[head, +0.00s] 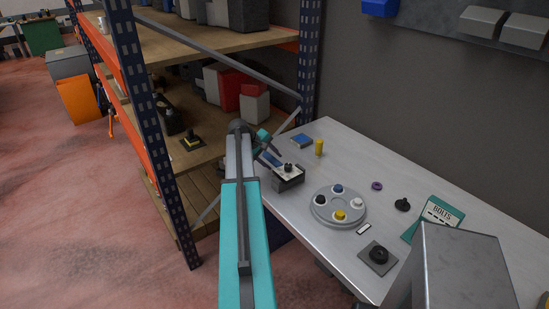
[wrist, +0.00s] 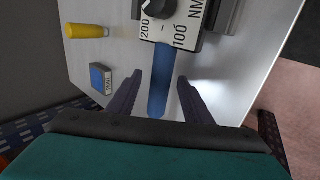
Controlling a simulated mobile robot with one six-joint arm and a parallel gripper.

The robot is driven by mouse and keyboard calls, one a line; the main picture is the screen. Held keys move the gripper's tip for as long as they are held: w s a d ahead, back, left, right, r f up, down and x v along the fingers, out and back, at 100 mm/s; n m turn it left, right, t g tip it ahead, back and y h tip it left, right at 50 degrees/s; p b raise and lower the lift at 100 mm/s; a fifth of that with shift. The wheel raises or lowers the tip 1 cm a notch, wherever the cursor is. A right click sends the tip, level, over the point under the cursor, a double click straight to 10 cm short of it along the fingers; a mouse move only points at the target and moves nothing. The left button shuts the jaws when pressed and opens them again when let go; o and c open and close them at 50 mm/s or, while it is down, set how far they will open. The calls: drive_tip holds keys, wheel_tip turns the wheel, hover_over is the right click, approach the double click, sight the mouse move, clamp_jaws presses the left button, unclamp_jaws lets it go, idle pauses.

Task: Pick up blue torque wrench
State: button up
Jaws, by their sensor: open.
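A blue bar-like handle, which appears to be the blue torque wrench (wrist: 159,88), lies between the two dark fingers of my gripper (wrist: 159,77) in the wrist view. The fingers are open, with a gap on each side of the handle. The handle's far end meets a white dial plate (wrist: 178,30) marked 200, 100 and NM, with a black knob. In the head view the blue handle (head: 271,159) shows small beside my gripper (head: 268,150), at the bench's left end. The plate sits on a dark box (head: 289,181). Contact and height are hard to tell.
A yellow cylinder (head: 319,147) and a small blue box (head: 302,140) stand nearby on the grey bench (head: 340,142). A round tray (head: 325,215) with several coloured knobs lies nearer. A shelf rack (head: 180,150) stands close on the left of the bench.

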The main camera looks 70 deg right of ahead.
drive_tip(key=shift+s+d+f, duration=0.25)
drive_tip(key=shift+d+f, duration=0.1)
drive_tip(key=shift+f, duration=0.2)
drive_tip(key=shift+r, duration=0.1)
clamp_jaws()
